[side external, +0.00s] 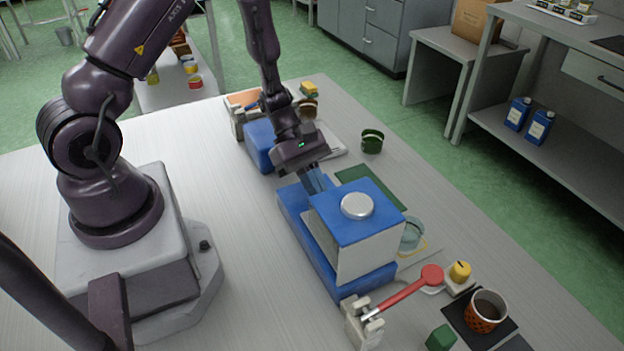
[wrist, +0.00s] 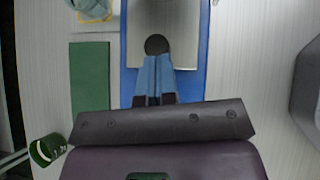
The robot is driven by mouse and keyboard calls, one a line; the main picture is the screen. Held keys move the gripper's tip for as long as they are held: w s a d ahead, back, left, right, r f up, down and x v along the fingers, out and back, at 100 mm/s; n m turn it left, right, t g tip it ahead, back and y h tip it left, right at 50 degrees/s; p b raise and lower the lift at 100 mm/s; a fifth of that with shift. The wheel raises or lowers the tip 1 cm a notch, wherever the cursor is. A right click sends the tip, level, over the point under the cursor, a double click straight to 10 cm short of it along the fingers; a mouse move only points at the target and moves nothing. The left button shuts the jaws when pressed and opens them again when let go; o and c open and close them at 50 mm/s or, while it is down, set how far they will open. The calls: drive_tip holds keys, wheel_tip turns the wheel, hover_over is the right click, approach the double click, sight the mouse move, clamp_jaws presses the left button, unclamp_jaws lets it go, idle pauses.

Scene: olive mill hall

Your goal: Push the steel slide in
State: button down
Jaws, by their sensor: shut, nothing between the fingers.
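In the wrist view a steel slide (wrist: 180,25) lies between blue edges (wrist: 205,50), with a dark round spot (wrist: 157,44) on it. In the side view the blue-and-pale unit (side external: 382,220) stands on the table with a silver disc on top. The slide cannot be made out clearly there. My gripper (side external: 318,188) points down at the far end of the unit. Its blue fingers (wrist: 154,68) are shut and empty, with their tips just below the dark spot in the wrist view. I cannot tell whether they touch the slide.
A green mat (wrist: 90,75) lies beside the unit. A green tin (side external: 372,141), a glass jar (side external: 411,235) and an orange cup (side external: 485,312) stand along the right. The table between my base and the unit is clear.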

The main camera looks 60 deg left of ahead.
drive_tip(key=shift+d, duration=0.25)
drive_tip(key=a, duration=0.5)
drive_tip(key=shift+s+a+r, duration=0.2)
drive_tip(key=shift+s+r, duration=0.1)
drive_tip(key=shift+r, duration=0.1)
drive_tip(key=v, duration=0.8)
drive_tip(key=shift+a+r, duration=0.25)
drive_tip(key=shift+a, duration=0.05)
drive_tip(key=shift+s, duration=0.1)
drive_tip(key=c, duration=1.8)
unclamp_jaws()
drive_tip(key=shift+c, duration=0.2)
